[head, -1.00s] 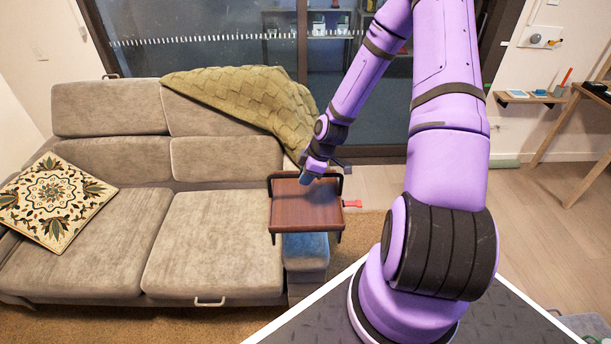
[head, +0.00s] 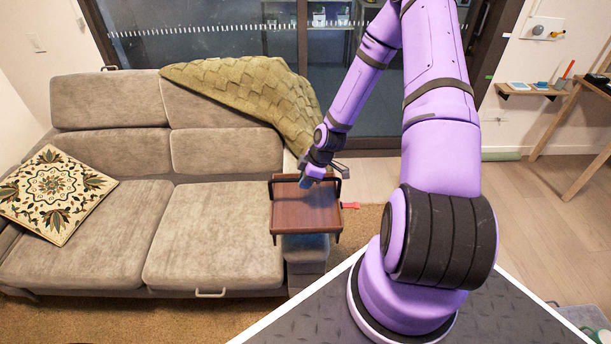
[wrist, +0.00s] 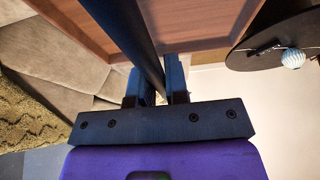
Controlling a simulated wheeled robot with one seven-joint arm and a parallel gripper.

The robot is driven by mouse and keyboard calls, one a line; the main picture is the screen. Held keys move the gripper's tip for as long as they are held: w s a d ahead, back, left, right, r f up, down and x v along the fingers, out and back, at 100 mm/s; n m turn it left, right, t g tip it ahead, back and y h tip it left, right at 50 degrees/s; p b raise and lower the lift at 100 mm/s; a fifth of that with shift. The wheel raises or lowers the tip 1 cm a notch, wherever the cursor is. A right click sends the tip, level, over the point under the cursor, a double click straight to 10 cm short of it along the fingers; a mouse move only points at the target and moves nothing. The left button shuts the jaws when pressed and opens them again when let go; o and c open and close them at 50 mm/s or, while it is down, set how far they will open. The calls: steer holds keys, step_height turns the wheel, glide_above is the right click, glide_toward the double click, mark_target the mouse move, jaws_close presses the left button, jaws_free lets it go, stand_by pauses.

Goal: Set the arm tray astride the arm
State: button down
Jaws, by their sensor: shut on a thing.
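The arm tray (head: 305,213) is a brown wooden board with dark raised handles at its ends and short dark legs at its front corners. It is over the sofa's right arm (head: 306,252), roughly level. I cannot tell if it rests on the arm or hangs just above it. My gripper (head: 307,181) is at the tray's far side. In the wrist view my gripper (wrist: 155,88) is shut on the tray's dark handle bar (wrist: 143,45), with the wooden board (wrist: 190,22) beyond it. The tray hides most of the arm's top.
The grey sofa (head: 150,215) has a patterned cushion (head: 55,195) at left and a green knitted throw (head: 250,95) over its back right. A red item (head: 350,206) shows beside the tray. A round dark thing (wrist: 290,30) is at the wrist view's right. Open floor (head: 530,215) lies at right.

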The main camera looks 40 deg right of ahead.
mark_target(307, 202)
steer(key=shift+f, duration=5.8)
steer(key=c, duration=1.1)
jaws_free()
steer(key=shift+o, duration=0.2)
steer(key=v, duration=1.1)
